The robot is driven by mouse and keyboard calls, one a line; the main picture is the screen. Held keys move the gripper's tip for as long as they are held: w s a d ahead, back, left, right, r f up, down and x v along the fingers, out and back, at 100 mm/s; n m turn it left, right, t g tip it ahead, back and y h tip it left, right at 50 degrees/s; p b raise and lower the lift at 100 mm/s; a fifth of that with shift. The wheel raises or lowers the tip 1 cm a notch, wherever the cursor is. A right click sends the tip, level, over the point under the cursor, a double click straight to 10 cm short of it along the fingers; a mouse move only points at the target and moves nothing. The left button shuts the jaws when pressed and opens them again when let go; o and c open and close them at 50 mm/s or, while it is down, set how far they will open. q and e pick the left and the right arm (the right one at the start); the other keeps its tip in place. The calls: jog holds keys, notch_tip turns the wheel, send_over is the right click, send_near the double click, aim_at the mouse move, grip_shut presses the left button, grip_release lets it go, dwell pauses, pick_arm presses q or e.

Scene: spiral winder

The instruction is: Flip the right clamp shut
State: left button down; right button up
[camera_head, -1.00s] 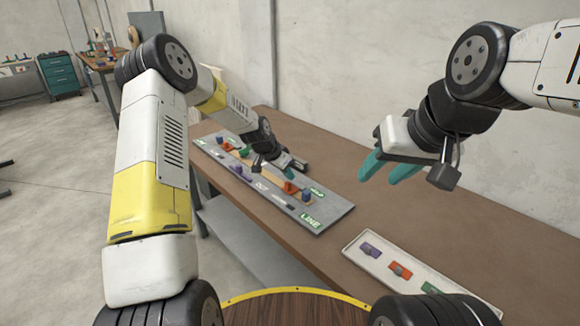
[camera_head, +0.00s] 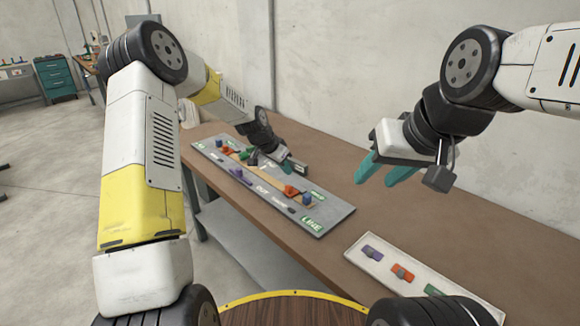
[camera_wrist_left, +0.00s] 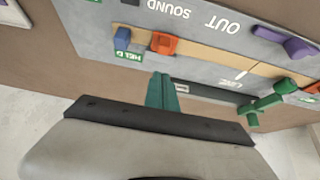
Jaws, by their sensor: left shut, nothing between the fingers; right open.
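The right clamp is an orange piece (camera_head: 291,190) beside a blue block (camera_head: 306,197), toward the right end of the grey board (camera_head: 335,211). In the left wrist view the same orange piece (camera_wrist_left: 163,43) and blue block (camera_wrist_left: 122,38) show by a HELD label. I cannot tell the clamp's lever position clearly. My left gripper (camera_head: 287,166) is shut and empty just behind the clamp; its teal fingertips (camera_wrist_left: 163,88) point at the board and look apart from the orange piece. My right gripper (camera_head: 382,172) is open and empty above the table, to the right of the board.
A purple piece (camera_head: 240,177), a green piece (camera_wrist_left: 265,103) and another orange piece (camera_head: 228,153) are on the board further left. A pale tray (camera_head: 362,266) with purple, orange and green parts lies at the right front. The brown table (camera_head: 460,235) is bare behind the tray.

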pick_arm(q)
jog(key=s+a+r, duration=0.1)
jog(key=s+a, duration=0.4)
jog(key=shift+s+r, duration=0.2)
jog(key=shift+r, duration=0.1)
